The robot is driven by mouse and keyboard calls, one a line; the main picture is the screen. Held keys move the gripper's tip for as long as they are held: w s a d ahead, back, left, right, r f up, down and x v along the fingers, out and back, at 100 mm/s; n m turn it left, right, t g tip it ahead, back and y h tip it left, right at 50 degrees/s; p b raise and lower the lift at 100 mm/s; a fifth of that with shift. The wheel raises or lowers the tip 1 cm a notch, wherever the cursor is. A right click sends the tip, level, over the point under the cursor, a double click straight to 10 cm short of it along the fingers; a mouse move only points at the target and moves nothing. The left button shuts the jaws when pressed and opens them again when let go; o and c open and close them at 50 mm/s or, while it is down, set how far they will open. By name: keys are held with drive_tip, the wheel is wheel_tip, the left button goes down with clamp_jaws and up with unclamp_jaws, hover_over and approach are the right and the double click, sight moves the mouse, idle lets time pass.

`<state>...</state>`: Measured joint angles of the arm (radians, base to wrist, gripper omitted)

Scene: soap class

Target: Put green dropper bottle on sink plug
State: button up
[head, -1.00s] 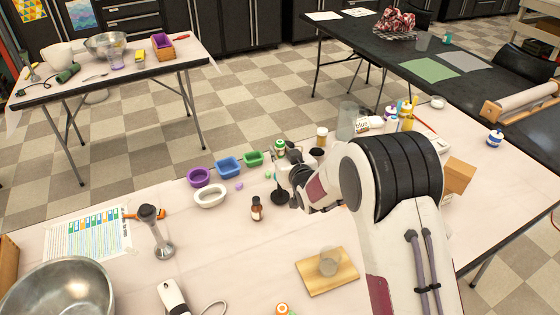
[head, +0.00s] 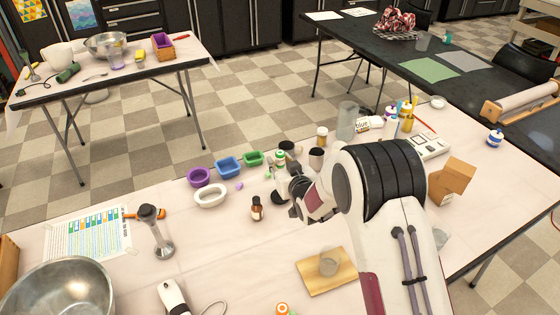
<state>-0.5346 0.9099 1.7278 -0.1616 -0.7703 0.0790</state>
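My gripper (head: 281,180) is over the near table, right of the coloured bowls, and is partly hidden by my own wrist. A small green item (head: 268,170), which looks like the green dropper bottle, shows at the left side of my gripper. I cannot tell whether it is held or stands behind the fingers. A black round piece (head: 278,197), probably the sink plug, lies on the table just below my gripper and is partly covered by it. Whether the fingers are open or shut does not show.
A brown bottle (head: 256,209) stands left of the black piece. White (head: 210,196), purple (head: 199,177), blue (head: 229,167) and green (head: 253,158) bowls are to the left and behind. A jar (head: 286,147) and dark cup (head: 316,158) stand behind my gripper. A wooden board (head: 312,283) lies in front.

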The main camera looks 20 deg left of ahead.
drive_tip(key=shift+r, duration=0.25)
drive_tip(key=v, duration=1.2)
idle(0.6)
idle(0.8)
drive_tip(key=s+d+r+m+g+h, duration=0.1)
drive_tip(key=s+d+r+h, duration=0.1)
drive_tip(key=d+r, duration=0.45)
drive_tip(key=s+d+r+m+h, duration=0.2)
drive_tip(key=s+d+r, duration=0.1)
drive_tip(key=d, duration=0.6)
drive_tip(key=s+d+r+m+g+h, duration=0.1)
drive_tip(key=s+d+r+h, duration=0.1)
drive_tip(key=d+r, duration=0.35)
drive_tip(key=s+d+m+g+h, duration=0.1)
drive_tip(key=s+d, duration=0.3)
drive_tip(key=s, duration=0.5)
drive_tip(key=s+d+m+g+h, duration=0.1)
drive_tip(key=s+d, duration=0.4)
drive_tip(key=s, duration=0.4)
drive_tip(key=s+d+r+m+g, duration=0.1)
drive_tip(key=s+d+g, duration=0.1)
drive_tip(key=s+d, duration=0.3)
drive_tip(key=s, duration=0.4)
drive_tip(key=shift+s+d+h, duration=0.2)
drive_tip(key=shift+d+h, duration=0.05)
drive_tip(key=shift+h, duration=0.15)
